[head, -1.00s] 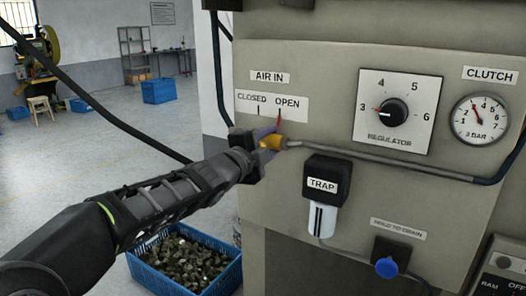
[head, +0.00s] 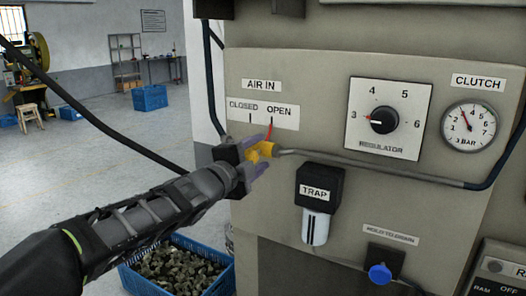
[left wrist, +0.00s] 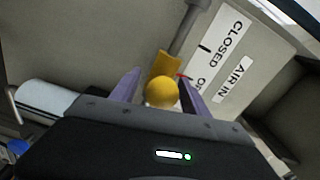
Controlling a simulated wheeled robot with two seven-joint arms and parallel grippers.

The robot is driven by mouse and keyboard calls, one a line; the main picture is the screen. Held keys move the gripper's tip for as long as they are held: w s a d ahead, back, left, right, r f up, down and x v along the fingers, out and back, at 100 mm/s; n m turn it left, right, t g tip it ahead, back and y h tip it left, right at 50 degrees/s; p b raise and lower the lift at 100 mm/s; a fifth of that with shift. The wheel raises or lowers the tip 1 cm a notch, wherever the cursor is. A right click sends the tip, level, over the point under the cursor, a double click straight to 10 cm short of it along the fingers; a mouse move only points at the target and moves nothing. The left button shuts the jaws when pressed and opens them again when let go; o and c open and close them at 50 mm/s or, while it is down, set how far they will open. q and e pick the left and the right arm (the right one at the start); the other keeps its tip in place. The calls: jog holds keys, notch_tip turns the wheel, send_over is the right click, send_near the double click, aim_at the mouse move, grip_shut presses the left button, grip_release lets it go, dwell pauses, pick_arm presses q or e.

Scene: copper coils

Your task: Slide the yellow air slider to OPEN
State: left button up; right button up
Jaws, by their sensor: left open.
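The yellow air slider (head: 262,149) sits on the grey pipe below the AIR IN label plate. A red pointer (head: 269,132) rises from it to the OPEN mark. My left gripper (head: 259,160) is at the slider, its jaws open. In the left wrist view the slider's round yellow knob (left wrist: 161,92) lies between the two purple fingers (left wrist: 158,88), with a gap on both sides. The CLOSED and OPEN plate (head: 258,114) is just above. The gripper hides part of the slider in the head view. My right gripper is not in view.
To the right are the black regulator knob (head: 384,120), the clutch gauge (head: 468,127), the trap (head: 318,203) and a blue drain button (head: 380,274). A blue crate of metal pieces (head: 228,269) stands on the floor below. A dark hose (head: 85,115) crosses at left.

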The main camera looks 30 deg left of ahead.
pick_arm(q)
jog(key=s, duration=0.5)
jog(key=shift+d, duration=0.1)
dwell(0.4)
